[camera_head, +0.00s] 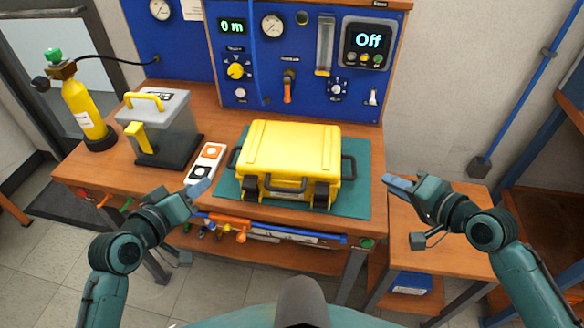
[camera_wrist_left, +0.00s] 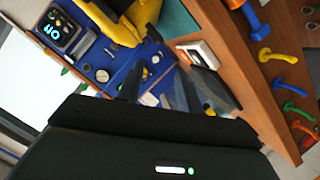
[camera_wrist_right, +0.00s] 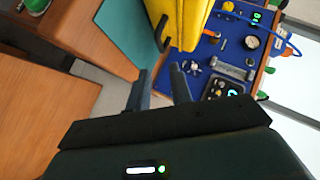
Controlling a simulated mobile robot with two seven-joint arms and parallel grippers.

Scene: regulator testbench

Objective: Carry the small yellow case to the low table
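The yellow case (camera_head: 290,150) lies closed on a green mat (camera_head: 355,200) on the workbench, with a black handle on each side and one in front. It also shows at the top of the left wrist view (camera_wrist_left: 118,24) and the right wrist view (camera_wrist_right: 183,20). My left gripper (camera_head: 198,190) is open and empty, left of the case and apart from it. My right gripper (camera_head: 400,185) is open and empty, right of the case and apart from it. The low table (camera_head: 405,235) is the wooden one right of the bench, partly hidden by my right arm.
A white socket block (camera_head: 207,163) lies just left of the mat. A grey box with yellow handles (camera_head: 165,125) and a yellow gas cylinder (camera_head: 85,108) stand further left. A blue instrument panel (camera_head: 300,95) rises behind the case. Coloured tools (camera_head: 240,228) hang along the bench front.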

